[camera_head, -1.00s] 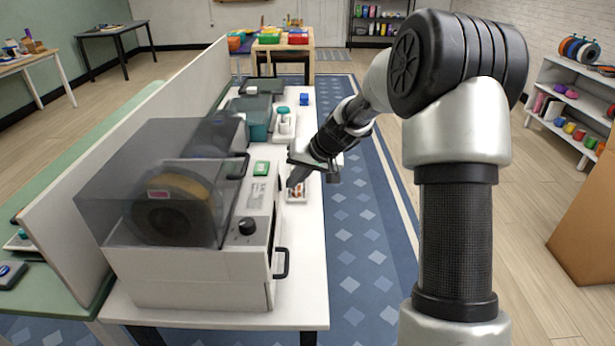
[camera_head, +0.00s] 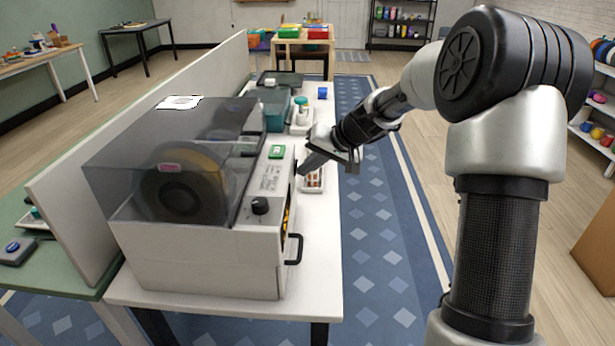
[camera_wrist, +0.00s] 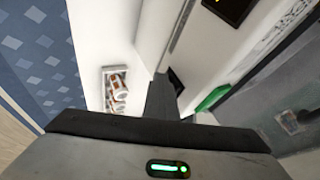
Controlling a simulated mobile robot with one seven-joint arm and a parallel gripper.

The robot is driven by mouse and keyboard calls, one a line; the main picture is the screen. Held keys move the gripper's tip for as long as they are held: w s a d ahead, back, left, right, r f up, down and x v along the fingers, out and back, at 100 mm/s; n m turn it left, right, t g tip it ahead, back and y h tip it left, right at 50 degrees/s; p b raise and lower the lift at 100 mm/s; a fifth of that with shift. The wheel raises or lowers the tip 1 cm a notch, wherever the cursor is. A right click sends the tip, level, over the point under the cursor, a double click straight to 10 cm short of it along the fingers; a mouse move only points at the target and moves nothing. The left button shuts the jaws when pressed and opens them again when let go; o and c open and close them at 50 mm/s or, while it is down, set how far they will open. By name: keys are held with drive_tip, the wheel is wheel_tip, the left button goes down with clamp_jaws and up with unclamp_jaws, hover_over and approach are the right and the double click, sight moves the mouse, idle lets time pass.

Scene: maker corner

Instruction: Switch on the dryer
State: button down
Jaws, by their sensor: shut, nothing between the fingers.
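The dryer (camera_head: 200,262) is a white box with a smoky clear lid (camera_head: 115,165) and a dark spool (camera_head: 180,192) inside. Its top panel has a black knob (camera_head: 260,206) and a green part (camera_head: 277,152), which also shows in the wrist view (camera_wrist: 213,98). The side facing the aisle carries a dark panel with orange marks (camera_wrist: 233,8) and a small dark part (camera_wrist: 176,80), partly hidden by my finger. My gripper (camera_head: 304,168) is shut and empty, with its tip close beside the dryer's far right edge. I cannot tell whether it touches.
A black handle (camera_head: 295,250) sticks out from the dryer's side. A teal bin (camera_head: 275,110) and bottle (camera_head: 300,108) stand farther back. A divider (camera_head: 75,190) runs along the left.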

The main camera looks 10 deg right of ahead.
drive_tip(key=shift+a+r, duration=0.1)
drive_tip(key=shift+a, duration=0.2)
